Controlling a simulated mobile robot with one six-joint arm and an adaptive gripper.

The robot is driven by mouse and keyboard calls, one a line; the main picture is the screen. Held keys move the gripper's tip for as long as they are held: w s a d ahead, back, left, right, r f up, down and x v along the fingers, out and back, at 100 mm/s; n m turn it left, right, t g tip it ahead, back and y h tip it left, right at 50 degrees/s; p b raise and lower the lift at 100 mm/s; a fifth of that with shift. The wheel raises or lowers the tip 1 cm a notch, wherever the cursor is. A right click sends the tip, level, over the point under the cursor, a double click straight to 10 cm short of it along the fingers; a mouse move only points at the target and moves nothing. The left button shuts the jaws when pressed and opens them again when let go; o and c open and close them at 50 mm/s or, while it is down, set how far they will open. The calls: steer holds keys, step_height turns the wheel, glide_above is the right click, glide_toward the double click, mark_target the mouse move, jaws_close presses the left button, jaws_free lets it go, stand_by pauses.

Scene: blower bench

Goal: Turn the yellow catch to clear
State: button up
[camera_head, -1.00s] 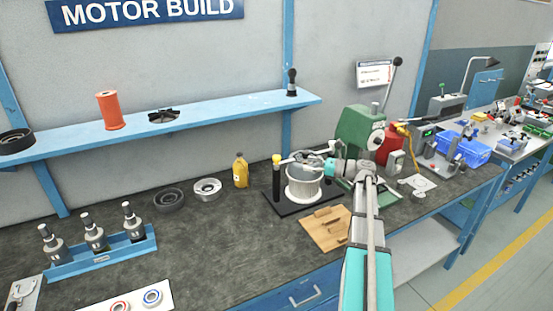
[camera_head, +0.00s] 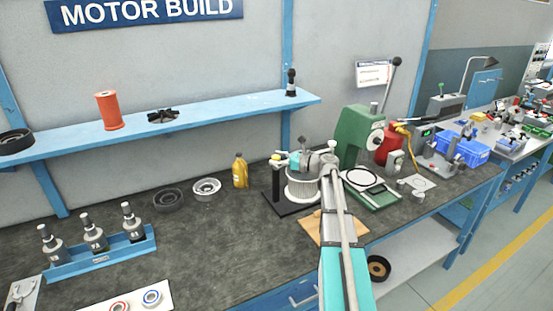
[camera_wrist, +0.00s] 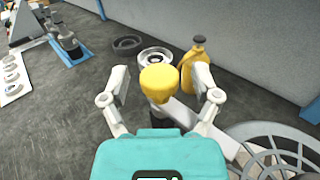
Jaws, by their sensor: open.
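The yellow catch (camera_head: 276,157) is a rounded yellow knob on top of a dark post, left of a round ribbed white housing (camera_head: 301,187). In the wrist view the yellow catch (camera_wrist: 159,84) shows large between the two fingers, with clear space on both sides. My gripper (camera_wrist: 161,78) is open, one finger left and one right of the knob, and neither visibly touches it. In the head view my gripper (camera_head: 288,158) is small and partly hidden by my arm, just right of the knob. The housing's grille (camera_wrist: 278,150) shows at lower right in the wrist view.
A yellow bottle (camera_head: 240,171), a silver ring (camera_head: 207,189) and a dark ring (camera_head: 169,198) stand left of the fixture's black base (camera_head: 283,208). A green press (camera_head: 357,137) stands to the right. A wooden board (camera_head: 311,228) lies in front, partly hidden by my arm.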

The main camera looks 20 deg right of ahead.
steer(key=shift+a, duration=0.1)
jaws_close()
steer(key=shift+w, duration=0.1)
stand_by(0.3)
